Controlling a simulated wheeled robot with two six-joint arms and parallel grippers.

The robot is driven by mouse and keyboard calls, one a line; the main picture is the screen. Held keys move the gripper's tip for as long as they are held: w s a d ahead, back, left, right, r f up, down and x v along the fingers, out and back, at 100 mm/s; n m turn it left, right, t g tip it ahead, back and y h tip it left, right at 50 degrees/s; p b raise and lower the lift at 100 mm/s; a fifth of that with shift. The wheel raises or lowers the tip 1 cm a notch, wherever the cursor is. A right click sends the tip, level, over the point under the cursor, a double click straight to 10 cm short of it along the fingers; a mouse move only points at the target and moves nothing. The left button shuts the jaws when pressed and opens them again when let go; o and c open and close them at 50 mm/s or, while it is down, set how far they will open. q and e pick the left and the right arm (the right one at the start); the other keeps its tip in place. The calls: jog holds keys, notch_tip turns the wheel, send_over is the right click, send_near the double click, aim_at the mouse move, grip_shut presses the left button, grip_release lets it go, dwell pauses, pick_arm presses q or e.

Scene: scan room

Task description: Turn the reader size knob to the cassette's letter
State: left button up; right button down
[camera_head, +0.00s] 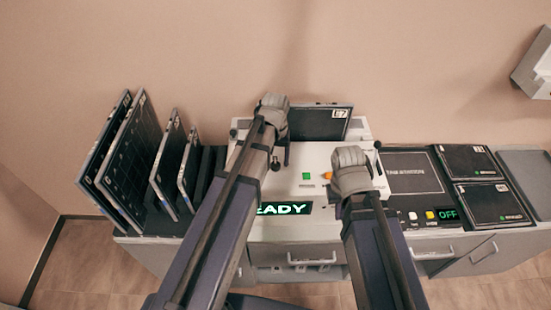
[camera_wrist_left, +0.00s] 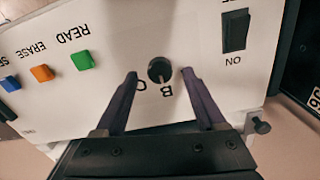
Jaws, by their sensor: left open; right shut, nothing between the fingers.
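The white reader (camera_head: 300,228) stands in the middle of the head view, its green display (camera_head: 283,208) partly covered by my left arm. The black size knob (camera_wrist_left: 160,70) is in the left wrist view, with letters B and C beside it. Its pale pointer mark appears to face B. My left gripper (camera_wrist_left: 160,74) is open, with one finger on each side of the knob; contact cannot be told. It also shows in the head view (camera_head: 280,157), where the knob is hidden. A dark cassette (camera_head: 312,123) stands in the reader; its label is too small to read surely. My right gripper (camera_head: 338,207) is shut and empty over the reader's right side.
The reader carries a green READ button (camera_wrist_left: 82,60), an orange ERASE button (camera_wrist_left: 42,73) and a black switch (camera_wrist_left: 235,30). Several upright panels (camera_head: 132,150) stand at left. Flat cassettes (camera_head: 467,161) lie at right beside a dark panel (camera_head: 412,172).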

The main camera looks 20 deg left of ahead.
aim_at(276, 164)
pick_arm(q)
notch_tip(276, 164, up, 6)
jog(key=p, duration=0.5)
jog(key=shift+r+p, duration=0.25)
jog(key=shift+p, duration=0.1)
pick_arm(e)
notch_tip(276, 164, up, 6)
jog(key=shift+r, duration=0.25)
pick_arm(q)
jog(key=s+d+f+b, duration=0.1)
jog(key=s, duration=0.1)
jog(key=s+d+f+m+b, duration=0.1)
jog(key=s+d, duration=0.1)
jog(key=s+d+f+m+b, duration=0.1)
jog(key=s+d, duration=0.1)
jog(key=shift+f, duration=0.3)
jog(key=s+d+f+m+y+b, duration=0.1)
jog(key=s+d+f+m+b, duration=0.2)
jog(key=s+d, duration=0.2)
jog(key=s, duration=0.3)
jog(key=shift+s+d+b, duration=0.2)
jog(key=shift+d+b, duration=0.05)
jog(key=shift+b, duration=0.05)
pick_arm(e)
notch_tip(276, 164, down, 7)
jog(key=shift+r, duration=0.2)
